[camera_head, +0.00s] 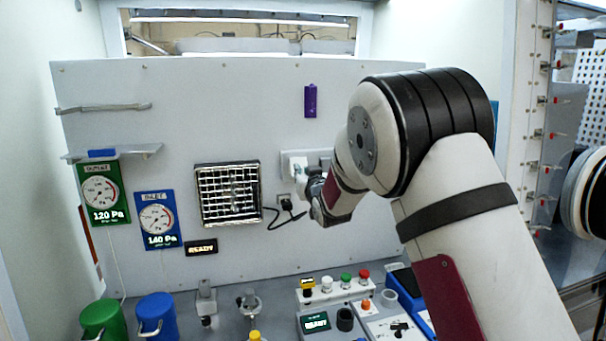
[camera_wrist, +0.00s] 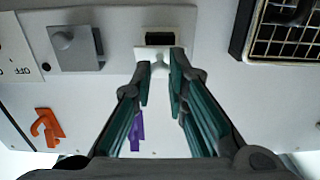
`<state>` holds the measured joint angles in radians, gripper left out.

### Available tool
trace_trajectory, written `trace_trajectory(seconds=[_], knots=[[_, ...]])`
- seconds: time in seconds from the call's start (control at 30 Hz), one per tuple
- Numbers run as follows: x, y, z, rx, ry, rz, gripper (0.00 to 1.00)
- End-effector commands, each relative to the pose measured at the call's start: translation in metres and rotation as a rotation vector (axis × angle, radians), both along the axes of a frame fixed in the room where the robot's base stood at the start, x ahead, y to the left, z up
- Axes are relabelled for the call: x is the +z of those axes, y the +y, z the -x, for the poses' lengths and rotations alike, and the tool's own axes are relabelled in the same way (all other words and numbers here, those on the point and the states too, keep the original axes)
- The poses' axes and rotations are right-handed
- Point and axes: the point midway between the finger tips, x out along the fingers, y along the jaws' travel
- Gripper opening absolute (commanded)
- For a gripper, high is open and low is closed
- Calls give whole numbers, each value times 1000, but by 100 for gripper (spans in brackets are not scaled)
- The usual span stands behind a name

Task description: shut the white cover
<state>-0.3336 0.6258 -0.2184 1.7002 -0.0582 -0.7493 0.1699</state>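The white cover (camera_wrist: 152,54) is a small flap on a white wall box (camera_wrist: 183,15). It stands open, and a dark rectangular opening (camera_wrist: 160,38) shows beside it in the wrist view. In the head view the white box (camera_head: 293,159) is on the back panel, partly hidden by my arm. My gripper (camera_wrist: 161,62) is at the cover, with its two green-lined fingers apart and a white part of the cover between their tips. Contact with the cover cannot be told. In the head view my gripper (camera_head: 318,200) is mostly hidden by my wrist.
A square grille (camera_head: 230,193) is left of the box, with a black plug and cable (camera_head: 286,204) between. A purple object (camera_head: 310,100) is above. An orange hook (camera_wrist: 46,128) and a grey latch block (camera_wrist: 77,47) show in the wrist view. Controls (camera_head: 345,286) stand on the bench below.

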Motion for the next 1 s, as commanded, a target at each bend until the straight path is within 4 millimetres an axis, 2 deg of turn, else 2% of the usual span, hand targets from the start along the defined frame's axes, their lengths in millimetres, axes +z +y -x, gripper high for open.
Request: trace_trajectory(seconds=[0.37,1.0], knots=[[-4,0,-1,0,-32,-7,0],[-36,3,-17,1,-410,-81,0]])
